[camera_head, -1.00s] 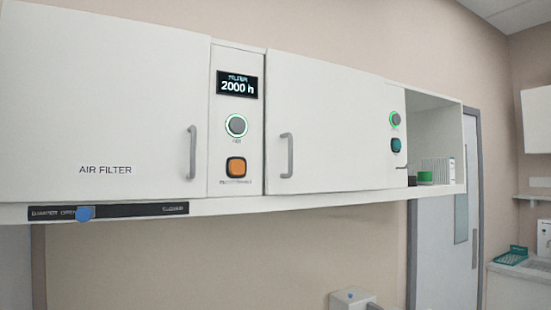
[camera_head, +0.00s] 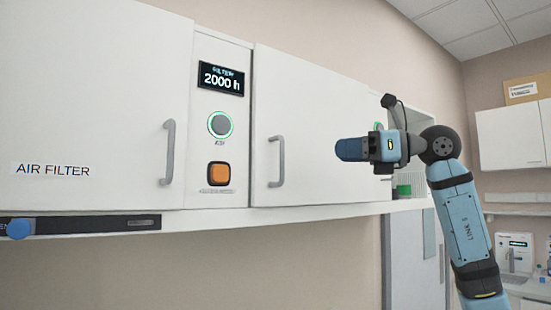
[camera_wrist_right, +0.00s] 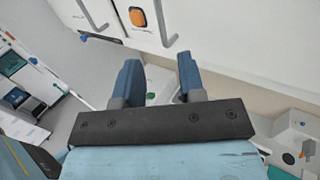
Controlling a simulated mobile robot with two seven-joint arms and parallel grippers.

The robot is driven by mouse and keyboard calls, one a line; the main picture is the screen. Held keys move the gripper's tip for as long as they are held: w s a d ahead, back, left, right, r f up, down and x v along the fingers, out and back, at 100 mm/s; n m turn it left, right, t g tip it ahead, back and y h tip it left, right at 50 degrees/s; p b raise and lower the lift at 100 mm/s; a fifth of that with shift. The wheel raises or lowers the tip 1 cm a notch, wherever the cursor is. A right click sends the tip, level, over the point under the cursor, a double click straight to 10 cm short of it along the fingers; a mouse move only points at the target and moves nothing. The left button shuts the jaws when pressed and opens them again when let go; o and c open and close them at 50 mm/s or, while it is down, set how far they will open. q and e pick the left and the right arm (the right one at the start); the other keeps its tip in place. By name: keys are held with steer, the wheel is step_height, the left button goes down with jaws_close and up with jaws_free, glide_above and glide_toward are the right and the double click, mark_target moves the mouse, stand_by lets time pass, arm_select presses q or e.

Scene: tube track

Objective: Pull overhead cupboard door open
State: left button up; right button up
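The overhead cupboard has two white doors. The right door (camera_head: 325,85) looks shut, with a grey vertical bar handle (camera_head: 276,161) near its left edge. The left door (camera_head: 90,90), labelled AIR FILTER, also looks shut, with a similar handle (camera_head: 168,152) near its right edge. My right gripper (camera_head: 340,150) is in front of the right door, to the right of its handle and apart from it, fingers pointing left. In the right wrist view the blue fingers (camera_wrist_right: 158,72) are spread with nothing between them, and a handle (camera_wrist_right: 165,25) shows beyond them. My left gripper is out of view.
Between the doors are a 2000 h display (camera_head: 221,79), a green-ringed knob (camera_head: 220,125) and an orange button (camera_head: 221,174). A black slider strip (camera_head: 85,224) with a blue knob (camera_head: 19,229) runs below the left door. An open shelf lies behind my right arm.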

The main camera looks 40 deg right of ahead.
steer(key=p, duration=0.5)
glide_above(282, 181)
steer(key=shift+w+d, duration=0.2)
steer(key=shift+w, duration=0.05)
steer(key=shift+c, duration=0.3)
jaws_close()
